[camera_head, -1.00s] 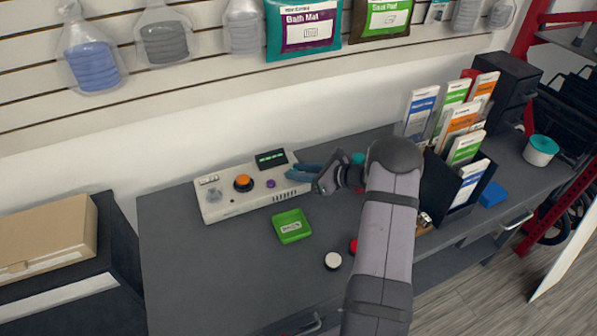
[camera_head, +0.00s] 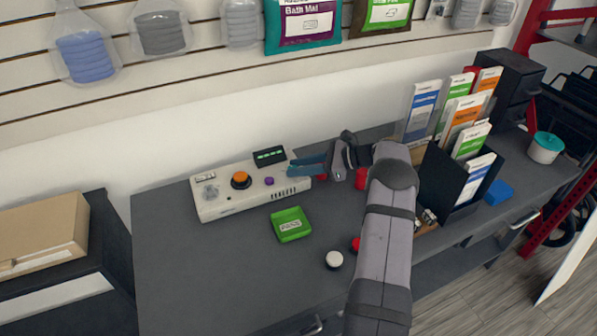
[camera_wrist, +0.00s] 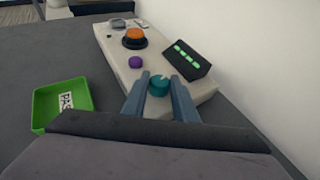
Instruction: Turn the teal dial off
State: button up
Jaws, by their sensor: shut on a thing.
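The teal dial (camera_wrist: 159,85) sits near the end of a cream control panel (camera_wrist: 115,50), beside a small purple knob (camera_wrist: 136,62). In the wrist view my gripper (camera_wrist: 160,80) has one finger on each side of the dial, closed on it. In the head view my gripper (camera_head: 297,170) is at the right end of the panel (camera_head: 225,203), and its fingers hide the dial. A notch or mark on the dial's top is too small to read.
The panel also carries an orange button (camera_head: 241,179) and a dark display with green marks (camera_head: 269,156). A green tray (camera_head: 291,225) lies in front. A white-topped button (camera_head: 334,259) and red things (camera_head: 361,182) stand nearby. Card holders (camera_head: 455,180) stand at the right.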

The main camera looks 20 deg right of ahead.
jog(key=shift+w+d+f+n+g+y+b, duration=0.15)
jog(key=shift+n+g+y+b, duration=0.25)
jog(key=shift+n+g+b, duration=0.55)
jog(key=shift+r+b, duration=0.25)
jog(key=shift+b, duration=0.35)
jog(key=o, duration=1.1)
jog(key=shift+c, duration=0.2)
notch_tip(320, 180, up, 10)
jog(key=p, duration=0.1)
